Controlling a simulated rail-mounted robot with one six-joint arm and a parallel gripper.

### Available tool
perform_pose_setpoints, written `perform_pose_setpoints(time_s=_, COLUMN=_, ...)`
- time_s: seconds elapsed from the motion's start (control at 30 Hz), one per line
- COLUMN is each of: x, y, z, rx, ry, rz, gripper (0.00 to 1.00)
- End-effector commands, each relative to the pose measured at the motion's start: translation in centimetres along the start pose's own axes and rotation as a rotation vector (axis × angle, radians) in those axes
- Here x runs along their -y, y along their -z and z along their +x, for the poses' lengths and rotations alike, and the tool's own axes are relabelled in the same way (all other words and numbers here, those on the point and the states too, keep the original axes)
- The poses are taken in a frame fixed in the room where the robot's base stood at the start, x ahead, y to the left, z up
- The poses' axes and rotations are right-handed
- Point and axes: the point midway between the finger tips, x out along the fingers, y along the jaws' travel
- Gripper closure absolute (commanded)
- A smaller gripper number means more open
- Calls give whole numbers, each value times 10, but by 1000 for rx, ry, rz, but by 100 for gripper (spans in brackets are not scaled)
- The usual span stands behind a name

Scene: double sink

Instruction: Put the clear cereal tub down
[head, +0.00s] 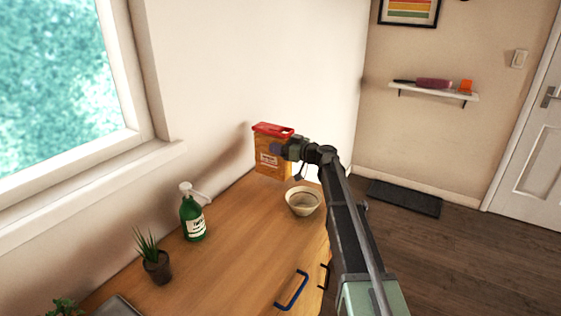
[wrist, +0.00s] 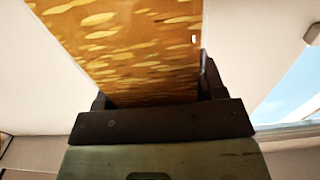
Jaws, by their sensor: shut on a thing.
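The clear cereal tub (head: 269,158) has a red lid, a white label and orange-brown flakes inside. In the head view it is upright at the far end of the wooden counter, near the wall. My gripper (head: 279,149) is shut on its right side. In the wrist view the tub (wrist: 125,45) fills the space between the two fingers of my gripper (wrist: 155,85). I cannot tell whether the tub's base touches the counter.
A cream bowl (head: 303,201) stands on the counter (head: 235,255) just in front of the tub. A green pump bottle (head: 192,215) and a potted plant (head: 156,264) stand along the window side. The counter between bottle and bowl is clear.

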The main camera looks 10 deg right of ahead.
Motion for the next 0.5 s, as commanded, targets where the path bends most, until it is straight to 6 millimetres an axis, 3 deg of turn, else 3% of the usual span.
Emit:
perform_pose_setpoints(time_s=0.03, x=0, y=-22, z=0, rx=0, ry=0, rz=0, gripper=70)
perform_pose_setpoints(time_s=0.1, x=0, y=-34, z=0, rx=0, ry=0, rz=0, gripper=70)
perform_pose_setpoints(time_s=0.5, x=0, y=-35, z=0, rx=0, ry=0, rz=0, gripper=70)
